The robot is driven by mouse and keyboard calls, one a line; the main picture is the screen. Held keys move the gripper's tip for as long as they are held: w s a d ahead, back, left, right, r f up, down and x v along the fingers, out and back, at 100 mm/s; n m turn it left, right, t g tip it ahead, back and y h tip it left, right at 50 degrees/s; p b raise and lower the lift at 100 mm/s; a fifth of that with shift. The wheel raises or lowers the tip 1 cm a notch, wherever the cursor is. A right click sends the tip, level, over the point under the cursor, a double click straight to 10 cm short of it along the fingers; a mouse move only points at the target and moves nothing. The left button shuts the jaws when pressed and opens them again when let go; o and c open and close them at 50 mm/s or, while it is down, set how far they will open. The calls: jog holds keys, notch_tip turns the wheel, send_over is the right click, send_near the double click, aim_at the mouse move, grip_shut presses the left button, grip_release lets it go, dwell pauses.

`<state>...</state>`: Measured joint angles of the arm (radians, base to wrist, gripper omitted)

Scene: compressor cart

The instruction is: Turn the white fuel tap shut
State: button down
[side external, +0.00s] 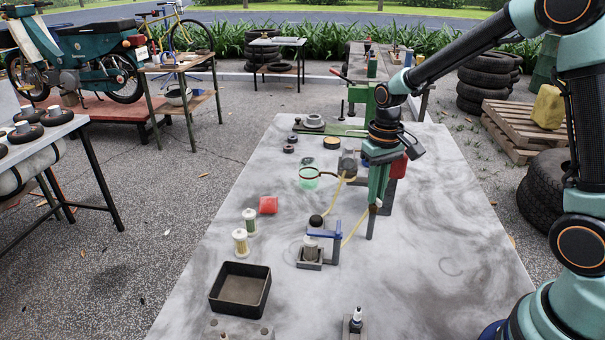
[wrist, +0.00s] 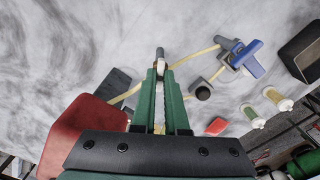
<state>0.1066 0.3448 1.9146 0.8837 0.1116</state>
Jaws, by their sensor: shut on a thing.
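My gripper (side external: 376,203) points down over the grey marbled bench, its green jaws closed. In the wrist view the jaw tips (wrist: 160,70) are shut on a small pale piece, the white fuel tap (wrist: 160,63), with a grey stem end beyond it. The jaws hide most of the tap, so its handle angle cannot be told. A dark post (side external: 370,224) shows below the tips. A pale yellow hose (side external: 355,228) runs beside the tap.
A blue-handled valve (side external: 325,234) on a grey block stands left of my gripper, with a black knob (side external: 316,221) behind it. A red block (side external: 398,167) is close beside my gripper. A black tray (side external: 240,289) is front left. The bench's right side is clear.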

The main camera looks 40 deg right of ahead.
jog(key=m, duration=0.6)
jog(key=shift+w+r, duration=0.1)
jog(key=shift+m, duration=0.3)
dwell(0.3)
jog(key=c, duration=0.9)
grip_release()
jog(key=shift+c, duration=0.2)
notch_tip(320, 180, up, 12)
